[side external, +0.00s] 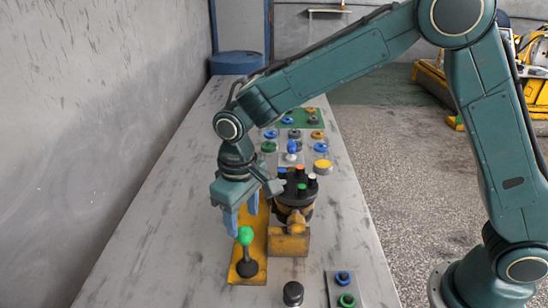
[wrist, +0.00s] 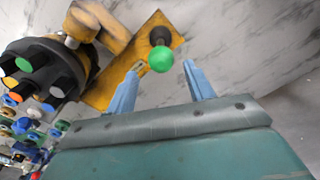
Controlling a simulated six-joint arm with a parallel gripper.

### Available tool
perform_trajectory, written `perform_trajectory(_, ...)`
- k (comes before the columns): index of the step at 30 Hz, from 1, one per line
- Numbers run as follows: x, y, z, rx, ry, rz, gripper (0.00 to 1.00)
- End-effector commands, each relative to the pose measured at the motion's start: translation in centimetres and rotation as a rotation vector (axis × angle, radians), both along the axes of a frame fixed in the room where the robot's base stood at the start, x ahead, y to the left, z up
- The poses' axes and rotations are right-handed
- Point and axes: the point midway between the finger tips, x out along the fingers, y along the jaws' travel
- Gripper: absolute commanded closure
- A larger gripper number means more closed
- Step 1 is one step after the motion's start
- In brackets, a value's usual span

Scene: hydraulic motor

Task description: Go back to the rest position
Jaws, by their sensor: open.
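My gripper (side external: 241,220) is open, with its blue fingers pointing down above the yellow base plate on the bench. In the wrist view my gripper (wrist: 163,84) shows its two fingers spread apart with nothing between their tips. A lever with a green ball knob (side external: 245,236) stands on the plate just beyond the fingertips. The green knob (wrist: 161,59) also shows in the wrist view, apart from both fingers. The hydraulic motor (side external: 295,200), dark with a yellow base and several coloured studs on top, stands to the right of my gripper.
The grey bench (side external: 170,230) has free room on its left side. Small coloured parts (side external: 293,134) lie on plates farther back. A black knob (side external: 293,293) and a plate with blue and green rings (side external: 344,290) are at the front. A wall (side external: 90,120) stands left.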

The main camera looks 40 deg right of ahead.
Motion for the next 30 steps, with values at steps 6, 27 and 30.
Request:
perform_trajectory(6, -0.3, -1.0, 1.3, 0.007, -0.016, -0.010, 0.47)
perform_trajectory(27, -7.0, -11.2, 12.2, 0.065, -0.194, -0.110, 0.47)
perform_trajectory(30, -8.5, -12.6, 13.3, 0.071, -0.223, -0.125, 0.47)
